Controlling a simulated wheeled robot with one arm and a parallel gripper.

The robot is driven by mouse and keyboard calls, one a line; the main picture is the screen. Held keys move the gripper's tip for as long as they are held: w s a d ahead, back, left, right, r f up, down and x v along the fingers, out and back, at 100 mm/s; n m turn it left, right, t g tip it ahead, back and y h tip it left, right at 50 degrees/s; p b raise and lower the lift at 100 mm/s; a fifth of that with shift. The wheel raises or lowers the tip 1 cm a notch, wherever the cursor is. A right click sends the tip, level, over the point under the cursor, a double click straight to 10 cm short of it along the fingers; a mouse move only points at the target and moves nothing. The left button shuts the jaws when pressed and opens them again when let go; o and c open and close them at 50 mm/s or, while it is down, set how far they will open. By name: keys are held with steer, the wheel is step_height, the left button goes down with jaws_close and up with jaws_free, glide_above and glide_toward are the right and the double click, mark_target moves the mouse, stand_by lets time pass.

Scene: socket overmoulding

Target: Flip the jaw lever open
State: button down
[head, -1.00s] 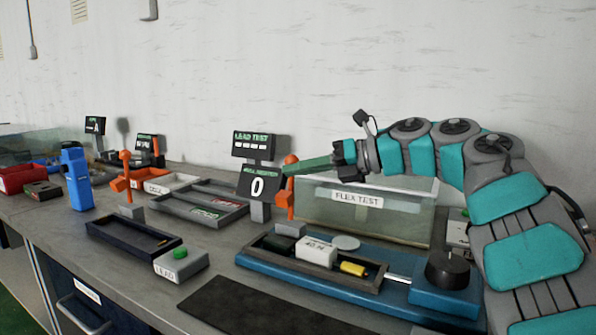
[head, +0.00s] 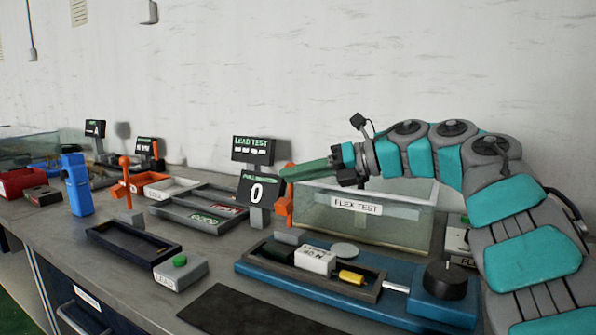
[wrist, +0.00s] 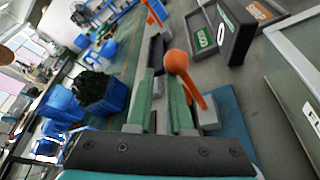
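An orange lever with a round ball knob (wrist: 175,62) stands right at my fingertips in the wrist view. Its shaft slants down to the right, beside the right finger. My gripper (head: 285,171) reaches left over the tank's front corner. In the wrist view its two green fingers (wrist: 160,75) are apart with nothing held between them. I cannot tell whether a finger touches the knob.
The FLEX TEST tank (head: 335,206) is close under my gripper. A display reading 0 (head: 256,191) stands just left. A blue fixture (head: 400,305) with a black knob (head: 445,281) lies in front. Another orange lever (head: 126,180) stands farther left. Space above the bench is free.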

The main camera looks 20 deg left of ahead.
step_height(320, 180, up, 4)
steer(key=s+d+b, duration=0.9)
steer(key=s+b, duration=0.2)
steer(key=s, duration=0.1)
steer(key=shift+s+d+r, duration=0.2)
steer(key=shift+d, duration=0.2)
